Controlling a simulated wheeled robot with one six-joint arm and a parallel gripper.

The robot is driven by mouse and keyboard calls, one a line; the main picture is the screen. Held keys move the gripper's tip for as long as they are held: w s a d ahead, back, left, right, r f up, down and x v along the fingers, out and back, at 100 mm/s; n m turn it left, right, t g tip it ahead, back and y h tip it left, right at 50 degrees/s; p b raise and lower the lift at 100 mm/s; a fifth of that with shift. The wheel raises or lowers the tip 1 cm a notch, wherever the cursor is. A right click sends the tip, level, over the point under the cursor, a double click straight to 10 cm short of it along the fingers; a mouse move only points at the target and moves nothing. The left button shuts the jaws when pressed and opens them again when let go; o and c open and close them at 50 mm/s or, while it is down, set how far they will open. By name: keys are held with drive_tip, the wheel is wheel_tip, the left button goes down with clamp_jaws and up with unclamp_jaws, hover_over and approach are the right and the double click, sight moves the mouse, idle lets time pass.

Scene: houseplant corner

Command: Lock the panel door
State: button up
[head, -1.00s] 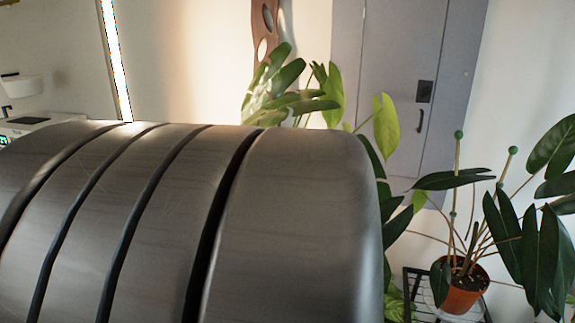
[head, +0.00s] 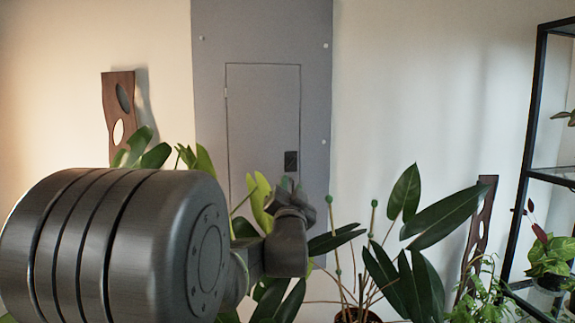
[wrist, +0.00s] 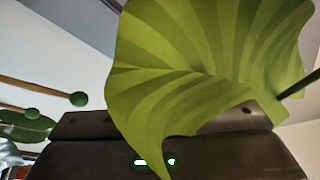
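The grey panel (head: 212,110) is on the wall in the head view, with a thin-outlined door (head: 262,110) that looks closed. A dark square latch plate (head: 291,161) sits near the door's right edge. The handle below it is mostly hidden behind leaves and my arm. The dark end of my arm with my gripper (head: 293,196) is in front of the door's lower right, below the latch plate. Its fingers cannot be made out. In the wrist view a big green leaf (wrist: 205,65) fills the middle, close to the camera, and no latch shows.
A potted plant with long dark leaves (head: 405,195) and green-tipped stakes (head: 374,204) stands right of my arm. Light green leaves (head: 259,200) rise between my arm and the panel. A black shelf (head: 534,150) is at far right. A brown wooden piece (head: 118,115) hangs left.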

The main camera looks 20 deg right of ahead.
sight(292, 164)
drive_tip(key=p+x, duration=0.3)
drive_tip(key=x, duration=0.7)
drive_tip(key=shift+w, duration=0.2)
clamp_jaws()
